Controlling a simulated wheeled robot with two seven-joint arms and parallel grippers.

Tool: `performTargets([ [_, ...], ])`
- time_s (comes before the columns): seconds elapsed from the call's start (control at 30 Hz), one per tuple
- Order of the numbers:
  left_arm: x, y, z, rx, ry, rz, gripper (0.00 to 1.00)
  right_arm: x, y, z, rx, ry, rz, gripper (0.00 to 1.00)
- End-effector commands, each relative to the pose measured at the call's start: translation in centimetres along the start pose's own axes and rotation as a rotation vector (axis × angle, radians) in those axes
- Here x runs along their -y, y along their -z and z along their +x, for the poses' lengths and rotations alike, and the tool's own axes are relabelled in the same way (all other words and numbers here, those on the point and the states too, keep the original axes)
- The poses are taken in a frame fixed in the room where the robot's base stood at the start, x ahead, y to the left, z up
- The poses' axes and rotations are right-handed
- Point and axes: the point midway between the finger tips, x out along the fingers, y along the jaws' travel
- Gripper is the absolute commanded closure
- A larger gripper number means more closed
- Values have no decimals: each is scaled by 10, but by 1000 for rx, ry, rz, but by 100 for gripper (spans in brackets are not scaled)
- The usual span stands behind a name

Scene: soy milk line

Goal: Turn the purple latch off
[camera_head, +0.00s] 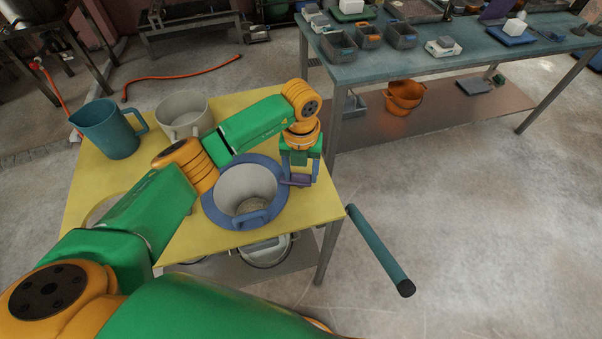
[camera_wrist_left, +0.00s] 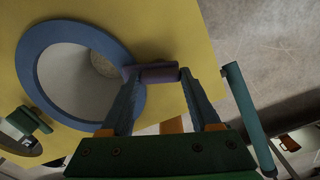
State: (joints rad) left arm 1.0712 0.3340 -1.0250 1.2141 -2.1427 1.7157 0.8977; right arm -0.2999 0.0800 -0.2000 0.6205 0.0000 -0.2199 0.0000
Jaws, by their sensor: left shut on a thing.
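The purple latch (camera_head: 300,184) is a short rod at the right side of the blue ring (camera_head: 213,207) on the yellow table (camera_head: 95,205). The ring surrounds the opening of a pale vessel (camera_head: 243,183) with grainy contents. My left gripper (camera_head: 300,168) reaches down at the ring's right edge and is shut on the latch. In the left wrist view the latch (camera_wrist_left: 158,73) lies crosswise between the two blue fingertips (camera_wrist_left: 160,78), close beside the ring (camera_wrist_left: 35,88). My right gripper is not in view.
A blue jug (camera_head: 108,130) and a pale pot (camera_head: 184,115) stand at the table's back left. A teal bar (camera_head: 379,248) sticks out past the table's right edge. A blue-topped bench (camera_head: 445,60) with small trays stands at the back right. Open floor lies to the right.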

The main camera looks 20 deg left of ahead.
Motion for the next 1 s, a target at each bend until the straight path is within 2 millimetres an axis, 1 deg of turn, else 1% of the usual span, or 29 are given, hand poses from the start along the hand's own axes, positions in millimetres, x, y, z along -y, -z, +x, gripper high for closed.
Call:
performTargets([
  [0.03,0,-1,3,5,0,41,93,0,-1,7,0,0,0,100],
  [0.5,0,-2,3,7,0,489,93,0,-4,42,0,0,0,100],
  [1.0,0,-2,2,6,-2,954,93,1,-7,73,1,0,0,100],
])
